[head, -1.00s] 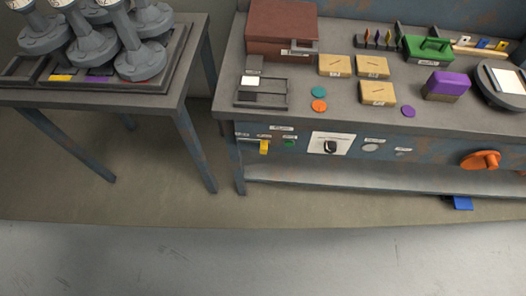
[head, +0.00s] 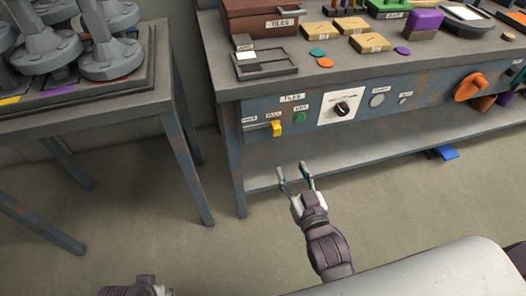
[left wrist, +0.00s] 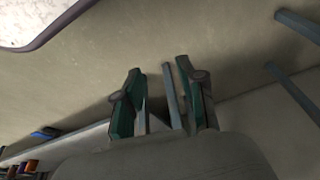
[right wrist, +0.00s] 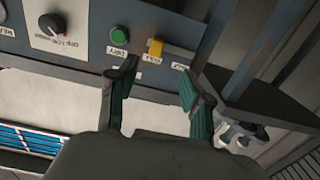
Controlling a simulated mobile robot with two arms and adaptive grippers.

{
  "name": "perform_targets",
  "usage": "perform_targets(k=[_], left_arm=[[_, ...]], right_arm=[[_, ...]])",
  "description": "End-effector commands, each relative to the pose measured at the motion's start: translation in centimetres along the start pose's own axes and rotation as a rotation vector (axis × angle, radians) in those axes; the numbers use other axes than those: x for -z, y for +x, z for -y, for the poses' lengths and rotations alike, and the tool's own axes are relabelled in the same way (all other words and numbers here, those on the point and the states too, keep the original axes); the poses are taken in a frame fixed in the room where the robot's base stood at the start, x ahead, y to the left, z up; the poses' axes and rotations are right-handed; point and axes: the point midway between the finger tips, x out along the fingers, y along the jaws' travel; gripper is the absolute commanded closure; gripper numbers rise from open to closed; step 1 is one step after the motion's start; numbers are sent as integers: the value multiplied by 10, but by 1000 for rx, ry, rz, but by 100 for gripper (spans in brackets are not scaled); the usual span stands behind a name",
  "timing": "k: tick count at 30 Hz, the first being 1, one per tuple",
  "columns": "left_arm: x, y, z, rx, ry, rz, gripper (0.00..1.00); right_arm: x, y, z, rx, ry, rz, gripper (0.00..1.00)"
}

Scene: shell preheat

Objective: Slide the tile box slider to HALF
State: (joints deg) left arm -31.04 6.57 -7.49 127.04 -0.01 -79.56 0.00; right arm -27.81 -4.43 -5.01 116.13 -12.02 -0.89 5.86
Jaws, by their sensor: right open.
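The tile box slider, a yellow knob (head: 277,128), is on the front panel of the bench under a TILES label. It sits at the right end of its short horizontal track in the head view. Small labels above the track are hard to read. The slider also shows in the right wrist view (right wrist: 155,48), beyond the fingertips. My right gripper (head: 294,170) is open and empty, below and in front of the panel, apart from the slider. My left gripper (left wrist: 160,68) is open and empty in the left wrist view; its fingers are outside the head view.
A green button (head: 300,117), a black dial (head: 342,109) and an orange handle (head: 470,87) lie along the panel to the right. The brown tile box (head: 258,18) stands on the bench. A side table (head: 135,92) with grey flanged parts is at left. A lower shelf (head: 350,160) runs beneath the panel.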

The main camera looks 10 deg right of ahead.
Motion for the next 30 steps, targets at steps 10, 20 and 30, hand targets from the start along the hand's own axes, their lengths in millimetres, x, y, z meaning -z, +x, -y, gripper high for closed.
perform_targets(k=[10,20,30], left_arm=[[3,-22,1,2,-2,-16,60],[1,-54,2,5,-3,-31,60],[0,-53,2,5,-4,-33,60]], right_arm=[[18,30,-4,-9,-3,-46,50],[19,100,-4,-8,-2,-44,50],[20,136,-4,-9,-2,-40,50]])
